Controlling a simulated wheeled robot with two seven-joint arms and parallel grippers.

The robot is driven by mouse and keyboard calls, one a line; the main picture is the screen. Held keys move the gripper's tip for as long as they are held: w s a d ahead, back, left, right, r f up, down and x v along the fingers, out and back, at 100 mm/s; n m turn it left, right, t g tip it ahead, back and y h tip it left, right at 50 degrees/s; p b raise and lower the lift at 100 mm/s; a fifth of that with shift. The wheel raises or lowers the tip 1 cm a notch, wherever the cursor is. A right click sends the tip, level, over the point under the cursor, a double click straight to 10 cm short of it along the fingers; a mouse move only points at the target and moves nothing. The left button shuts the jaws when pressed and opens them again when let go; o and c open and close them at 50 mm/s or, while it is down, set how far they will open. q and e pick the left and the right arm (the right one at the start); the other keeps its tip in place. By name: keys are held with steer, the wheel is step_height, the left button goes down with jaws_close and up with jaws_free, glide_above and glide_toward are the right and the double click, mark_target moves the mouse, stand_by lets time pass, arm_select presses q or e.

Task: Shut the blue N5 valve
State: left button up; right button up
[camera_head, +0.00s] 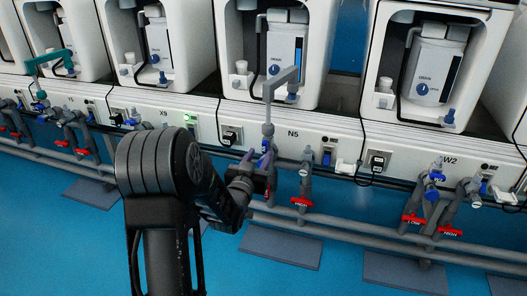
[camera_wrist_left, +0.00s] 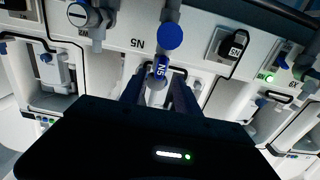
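The blue N5 valve (camera_wrist_left: 160,69) shows in the left wrist view as a small blue piece with white N5 lettering. It sits on the grey pipework below the N5 panel (camera_head: 293,133). My left gripper (camera_wrist_left: 159,90) reaches up to it with two dark fingers apart, one on each side of the valve's line. I cannot tell whether either finger touches it. In the head view my left gripper (camera_head: 258,163) is beside the N5 pipework, and its own wrist and the pipes partly hide the valve. My right gripper is in neither view.
A round blue cap (camera_wrist_left: 169,37) is close to the valve in the wrist view. A grey pipe with a red HIGH handle (camera_head: 301,202) stands just right of my gripper. The W2 valves (camera_head: 434,178) are farther right. Blue floor (camera_head: 330,258) lies below the pipes.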

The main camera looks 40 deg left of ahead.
mark_target(264, 148)
arm_select(q)
steer(key=shift+b+x, duration=0.55)
steer(key=shift+x, duration=1.8)
steer(key=shift+c, duration=0.2)
jaws_close()
